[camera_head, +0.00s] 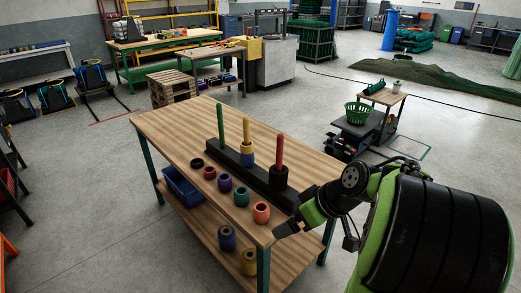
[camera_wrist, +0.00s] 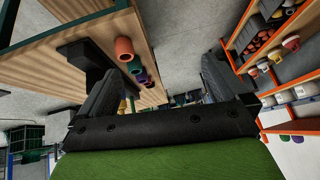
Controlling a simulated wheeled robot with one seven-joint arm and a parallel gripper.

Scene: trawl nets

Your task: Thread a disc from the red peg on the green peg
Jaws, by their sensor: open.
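A black base (camera_head: 245,168) on the workbench bears three upright pegs. The green peg (camera_head: 221,124) is at the far left end and looks bare. My gripper (camera_head: 284,229) is open and empty by the bench's near right corner, apart from the pegs. In the wrist view, nothing is between the fingers of my gripper (camera_wrist: 150,75).
Loose discs line the bench front: black (camera_head: 197,163), red (camera_head: 210,172), purple (camera_head: 225,182), teal (camera_head: 242,196) and orange (camera_head: 261,212). The orange one (camera_wrist: 124,48) also shows in the wrist view. A blue bin (camera_head: 183,186) is below the bench top.

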